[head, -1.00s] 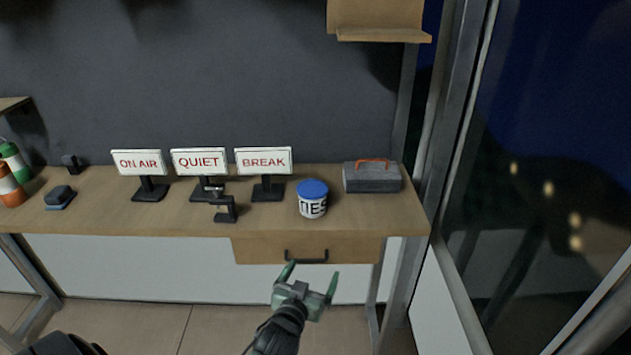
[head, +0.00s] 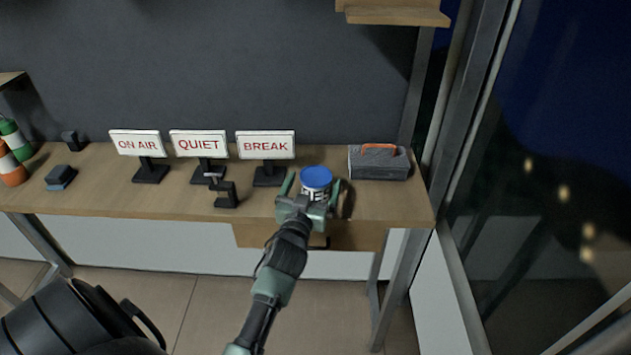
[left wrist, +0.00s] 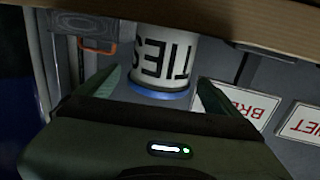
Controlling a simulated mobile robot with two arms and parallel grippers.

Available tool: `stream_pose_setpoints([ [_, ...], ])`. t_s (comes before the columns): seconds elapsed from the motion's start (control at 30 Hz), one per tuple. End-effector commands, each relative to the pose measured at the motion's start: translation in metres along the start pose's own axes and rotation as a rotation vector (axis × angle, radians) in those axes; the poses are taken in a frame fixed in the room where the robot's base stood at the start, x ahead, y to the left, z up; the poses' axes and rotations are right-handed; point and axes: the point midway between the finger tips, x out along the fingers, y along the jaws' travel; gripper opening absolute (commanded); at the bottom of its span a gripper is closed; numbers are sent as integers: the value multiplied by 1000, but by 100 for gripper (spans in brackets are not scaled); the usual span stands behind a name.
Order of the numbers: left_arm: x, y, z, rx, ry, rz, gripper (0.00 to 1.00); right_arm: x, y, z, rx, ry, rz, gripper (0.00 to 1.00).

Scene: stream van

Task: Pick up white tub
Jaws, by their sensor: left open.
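The white tub (head: 316,184) with a blue lid and dark lettering stands on the wooden desk, right of the BREAK sign. My left gripper (head: 312,188) is open at the desk's front edge, its fingers on either side of the tub. In the left wrist view the tub (left wrist: 165,58) appears upside down between the two spread fingers, with a gap visible on both sides. The gripper hides the tub's lower front in the head view. My right gripper is not in view.
A grey toolbox (head: 379,163) with an orange handle stands to the right. The BREAK sign (head: 266,146), QUIET sign (head: 199,144) and ON AIR sign (head: 138,144) stand to the left, with a small dark clamp-like object (head: 224,192) in front. A drawer (head: 355,237) is below.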

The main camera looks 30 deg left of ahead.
Motion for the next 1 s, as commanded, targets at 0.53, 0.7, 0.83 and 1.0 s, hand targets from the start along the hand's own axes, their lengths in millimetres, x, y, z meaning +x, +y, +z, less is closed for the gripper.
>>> stream_pose_setpoints([
  [0.53,22,0,0,0,0,0,64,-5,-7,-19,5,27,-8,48],
  [0.7,22,0,0,0,1,1,22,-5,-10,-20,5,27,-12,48],
  [0.83,22,0,0,0,0,1,22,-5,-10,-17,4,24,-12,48],
  [1.0,22,0,-4,0,1,0,23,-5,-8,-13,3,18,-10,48],
])
